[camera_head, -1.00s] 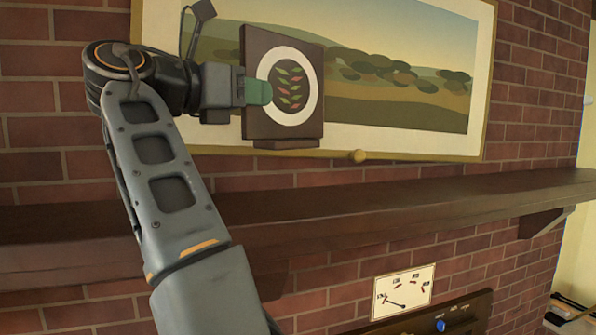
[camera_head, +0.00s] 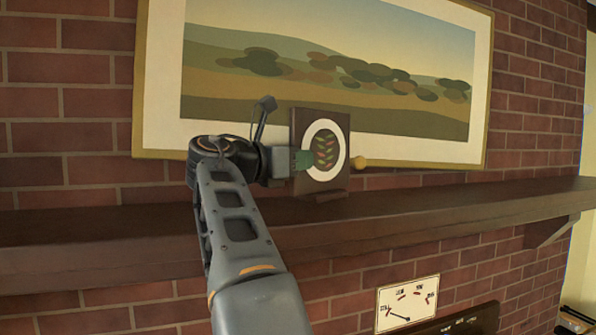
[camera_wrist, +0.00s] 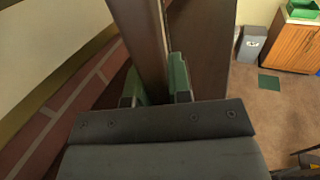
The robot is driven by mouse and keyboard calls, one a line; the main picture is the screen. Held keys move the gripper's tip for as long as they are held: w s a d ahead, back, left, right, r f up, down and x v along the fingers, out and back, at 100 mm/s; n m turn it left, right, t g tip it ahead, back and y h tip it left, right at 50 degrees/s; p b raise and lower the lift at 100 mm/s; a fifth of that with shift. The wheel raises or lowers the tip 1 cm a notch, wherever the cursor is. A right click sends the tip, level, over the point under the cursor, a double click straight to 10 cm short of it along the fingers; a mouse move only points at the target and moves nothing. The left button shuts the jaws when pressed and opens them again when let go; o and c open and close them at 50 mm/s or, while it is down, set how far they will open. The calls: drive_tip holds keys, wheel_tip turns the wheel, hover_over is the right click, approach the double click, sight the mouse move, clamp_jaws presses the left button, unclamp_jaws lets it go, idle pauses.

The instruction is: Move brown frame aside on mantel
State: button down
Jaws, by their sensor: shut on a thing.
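The brown frame (camera_head: 341,124) has a white oval with red and green leaf shapes. In the head view it is upright at the mantel (camera_head: 420,207), near its middle. My gripper (camera_head: 303,160) comes from the left and is shut on the frame's left edge. In the wrist view the green fingers of my gripper (camera_wrist: 158,84) sit on either side of the brown frame (camera_wrist: 146,35). The frame's foot is at the level of the shelf top; I cannot tell whether it touches.
A large landscape painting (camera_head: 330,108) hangs on the brick wall behind. A small yellow knob (camera_head: 359,162) shows just right of the frame. The mantel is bare to the right and left. A white dial panel (camera_head: 407,304) is below.

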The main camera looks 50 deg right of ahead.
drive_tip(key=shift+f, duration=0.75)
drive_tip(key=shift+a+f, duration=0.1)
drive_tip(key=shift+f, duration=0.15)
drive_tip(key=c, duration=1)
unclamp_jaws()
drive_tip(key=shift+c, duration=0.2)
drive_tip(key=shift+r, duration=0.3)
drive_tip(key=shift+w+a+f, duration=0.1)
drive_tip(key=shift+w+a, duration=0.1)
drive_tip(key=shift+a, duration=0.15)
drive_tip(key=b+v, duration=0.1)
drive_tip(key=v, duration=1)
drive_tip(key=shift+a, duration=0.15)
